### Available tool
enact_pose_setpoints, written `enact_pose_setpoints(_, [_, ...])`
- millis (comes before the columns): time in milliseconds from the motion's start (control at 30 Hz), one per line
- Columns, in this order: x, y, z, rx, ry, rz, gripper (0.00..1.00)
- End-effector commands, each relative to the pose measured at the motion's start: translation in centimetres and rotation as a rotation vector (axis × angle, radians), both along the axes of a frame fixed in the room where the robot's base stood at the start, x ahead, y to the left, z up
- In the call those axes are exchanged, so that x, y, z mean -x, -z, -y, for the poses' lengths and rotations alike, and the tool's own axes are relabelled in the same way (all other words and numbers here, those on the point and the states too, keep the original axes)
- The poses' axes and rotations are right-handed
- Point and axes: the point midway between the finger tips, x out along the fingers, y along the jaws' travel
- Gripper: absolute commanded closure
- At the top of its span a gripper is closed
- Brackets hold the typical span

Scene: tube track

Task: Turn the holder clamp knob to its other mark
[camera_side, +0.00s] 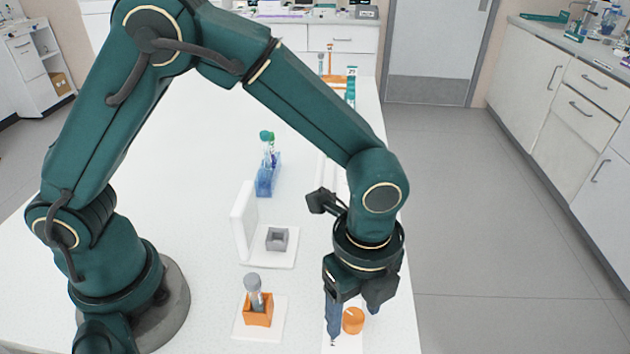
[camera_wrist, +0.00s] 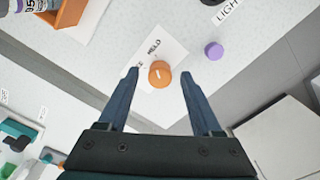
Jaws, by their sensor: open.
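The orange clamp knob (camera_side: 353,320) stands near the table's front right edge, on a white label plate. In the wrist view the round knob (camera_wrist: 160,76) has a short white line on its top. The mark "HELD" (camera_wrist: 154,47) is readable beyond it; a second mark (camera_wrist: 139,64) is partly hidden by the left finger. Which mark the line points at I cannot tell for sure. My gripper (camera_side: 353,327) points down with its fingers open, one on each side of the knob and apart from it. The orange holder (camera_side: 258,316) holds a grey-capped tube (camera_side: 254,291).
A grey square socket (camera_side: 277,238) on a white stand is behind the holder. A blue rack (camera_side: 268,178) with green-capped tubes is farther back. In the wrist view a purple button (camera_wrist: 214,50) lies right of the knob, near a "LIGHT" label (camera_wrist: 229,10). The table edge is close.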

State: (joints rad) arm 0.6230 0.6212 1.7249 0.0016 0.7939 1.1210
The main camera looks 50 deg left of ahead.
Motion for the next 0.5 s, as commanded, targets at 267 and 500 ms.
enact_pose_setpoints(267, [-0.01, -0.02, -0.01, 0.0, 0.0, 0.0, 0.72])
enact_pose_setpoints(500, [-0.03, -0.04, 0.01, 0.0, -0.002, 0.001, 1.0])
